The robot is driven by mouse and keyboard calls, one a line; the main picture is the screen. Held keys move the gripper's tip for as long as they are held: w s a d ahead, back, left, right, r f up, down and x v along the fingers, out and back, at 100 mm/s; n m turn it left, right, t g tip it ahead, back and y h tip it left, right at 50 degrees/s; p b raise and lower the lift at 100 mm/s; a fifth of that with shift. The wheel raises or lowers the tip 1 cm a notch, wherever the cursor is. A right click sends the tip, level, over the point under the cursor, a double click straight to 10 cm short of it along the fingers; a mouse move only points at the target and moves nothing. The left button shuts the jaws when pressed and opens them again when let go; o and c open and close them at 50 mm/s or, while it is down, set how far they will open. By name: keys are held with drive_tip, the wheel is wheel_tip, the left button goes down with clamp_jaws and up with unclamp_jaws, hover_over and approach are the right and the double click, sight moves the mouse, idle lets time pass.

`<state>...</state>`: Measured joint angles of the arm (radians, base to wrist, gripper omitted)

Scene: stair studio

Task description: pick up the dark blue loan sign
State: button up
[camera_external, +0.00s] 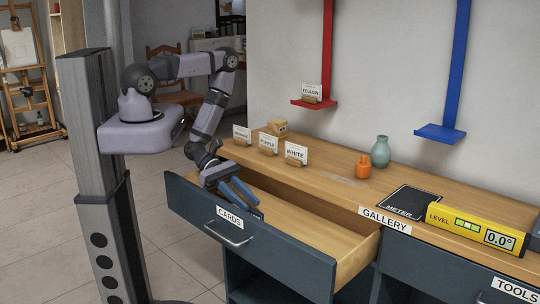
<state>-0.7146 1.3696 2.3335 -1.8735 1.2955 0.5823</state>
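My gripper (247,199) reaches down into the left end of the open drawer labelled CARDS (344,259). Two blue-grey bars side by side at its end look like its fingers. Whether they are spread or closed on something is too small to tell. A small dark shape shows beside the fingertips, close to the drawer front; I cannot tell what it is. No sign with the word LOAN can be read in this view. The left part of the drawer floor is partly hidden by my gripper and the drawer front.
On the wooden counter stand white cards in wooden holders, including PURPLE (268,144) and WHITE (296,153). An orange bottle (363,167), a green vase (381,152), a black METER mat (409,202) and a yellow level (470,228) are farther right. Red (314,103) and blue (440,134) shelves hang above.

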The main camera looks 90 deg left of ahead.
drive_tip(key=shift+b+x, duration=0.35)
drive_tip(key=shift+x, duration=1)
drive_tip(key=shift+c, duration=0.4)
clamp_jaws()
